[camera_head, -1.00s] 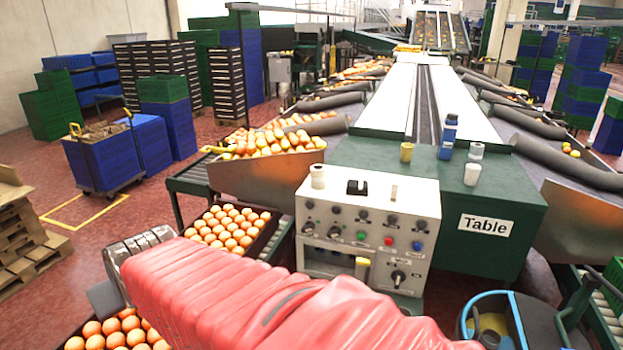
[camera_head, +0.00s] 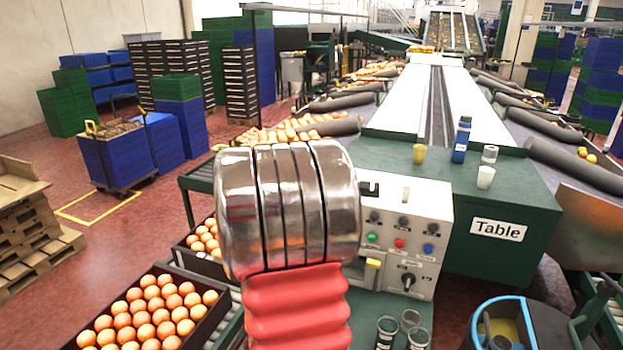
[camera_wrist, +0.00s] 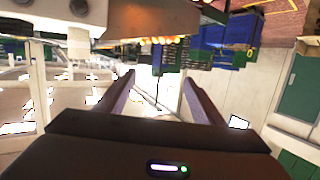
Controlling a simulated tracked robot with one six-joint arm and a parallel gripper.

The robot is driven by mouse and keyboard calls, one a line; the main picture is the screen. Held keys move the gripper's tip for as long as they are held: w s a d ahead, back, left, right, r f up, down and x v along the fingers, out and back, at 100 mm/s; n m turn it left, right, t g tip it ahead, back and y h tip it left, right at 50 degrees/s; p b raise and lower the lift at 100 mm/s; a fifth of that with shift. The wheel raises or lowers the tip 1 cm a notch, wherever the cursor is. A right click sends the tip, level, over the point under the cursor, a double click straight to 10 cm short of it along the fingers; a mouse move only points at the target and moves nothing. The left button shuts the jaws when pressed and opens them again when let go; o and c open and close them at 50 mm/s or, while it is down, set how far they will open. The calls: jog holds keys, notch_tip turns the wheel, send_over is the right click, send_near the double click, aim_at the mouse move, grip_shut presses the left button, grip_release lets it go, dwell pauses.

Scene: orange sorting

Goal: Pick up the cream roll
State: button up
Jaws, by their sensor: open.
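The cream roll does not show clearly in either current view. In the earlier head view, a cream roll stood upright on top of the white control box (camera_head: 425,205), at its left end. My metal wrist and red arm sleeve now cover that end of the box in the head view. My gripper (camera_wrist: 160,85) shows in the wrist view with its two dark fingers wide apart and nothing visible between them. The wrist view is upside down, and the control box (camera_wrist: 45,14) is at its top left. The fingers are hidden in the head view.
The green table (camera_head: 510,205) bears a yellow cup (camera_head: 419,154), a blue bottle (camera_head: 461,140) and two whitish cups (camera_head: 489,154) (camera_head: 485,177). Crates of oranges (camera_head: 75,345) lie at lower left.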

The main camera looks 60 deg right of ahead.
jog(key=s+d+f+m+g+h, duration=0.1)
jog(key=s+d+h, duration=0.1)
jog(key=s+d, duration=0.3)
jog(key=s+d+f+m+g+h, duration=0.2)
jog(key=s+d, duration=0.4)
jog(key=d, duration=0.3)
jog(key=shift+s+f+h, duration=0.25)
jog(key=shift+f+h, duration=0.05)
jog(key=shift+h, duration=0.1)
jog(key=x, duration=0.8)
jog(key=shift+w+d, duration=0.1)
jog(key=shift+d, duration=0.15)
jog(key=shift+x, duration=2.6)
jog(key=shift+r, duration=0.1)
jog(key=c, duration=1.1)
